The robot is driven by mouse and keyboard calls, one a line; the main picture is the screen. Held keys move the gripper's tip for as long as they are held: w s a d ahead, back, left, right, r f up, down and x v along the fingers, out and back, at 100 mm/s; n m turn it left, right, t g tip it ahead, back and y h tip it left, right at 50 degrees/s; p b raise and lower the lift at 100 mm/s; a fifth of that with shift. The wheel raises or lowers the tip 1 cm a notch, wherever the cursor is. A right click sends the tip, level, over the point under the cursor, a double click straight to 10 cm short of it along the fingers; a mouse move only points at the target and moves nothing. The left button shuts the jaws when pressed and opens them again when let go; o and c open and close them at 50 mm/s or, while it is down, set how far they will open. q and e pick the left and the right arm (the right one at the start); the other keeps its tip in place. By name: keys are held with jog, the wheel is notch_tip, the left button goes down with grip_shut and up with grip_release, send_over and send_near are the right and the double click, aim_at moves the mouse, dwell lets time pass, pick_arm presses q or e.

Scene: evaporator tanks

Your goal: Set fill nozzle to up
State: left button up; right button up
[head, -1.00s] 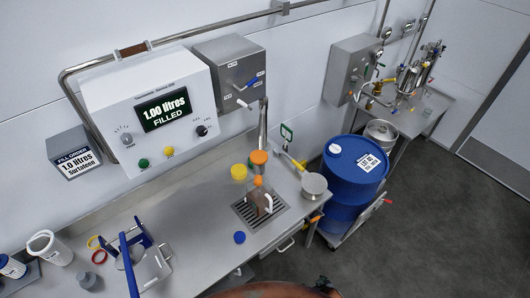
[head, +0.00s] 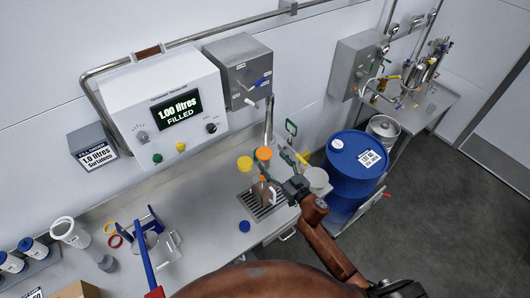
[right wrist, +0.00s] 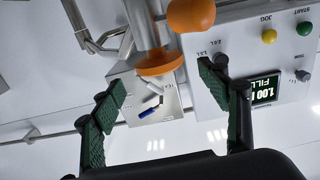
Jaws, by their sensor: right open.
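The fill nozzle (head: 264,154) has orange parts and stands above the drain grate at the bench's right end. In the right wrist view its orange collar (right wrist: 157,63) sits on a metal pipe, with a round orange knob (right wrist: 190,14) beside it. My right gripper (head: 277,168) is just to the right of and below the nozzle in the head view. In the right wrist view its green-padded fingers (right wrist: 163,78) are wide apart with nothing between them, and the collar shows beyond them. My left gripper is not in view.
A brown bottle (head: 261,194) stands on the grate below the nozzle, partly hidden by my right gripper. A yellow cap (head: 245,163) and a blue cap (head: 244,226) are close by. The control box (head: 165,105) reads 1.00 litres filled. A blue drum (head: 350,180) stands right of the bench.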

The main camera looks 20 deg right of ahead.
aim_at(265, 153)
jog(key=x, duration=0.6)
jog(key=c, duration=1.7)
jog(key=shift+w+r, duration=0.1)
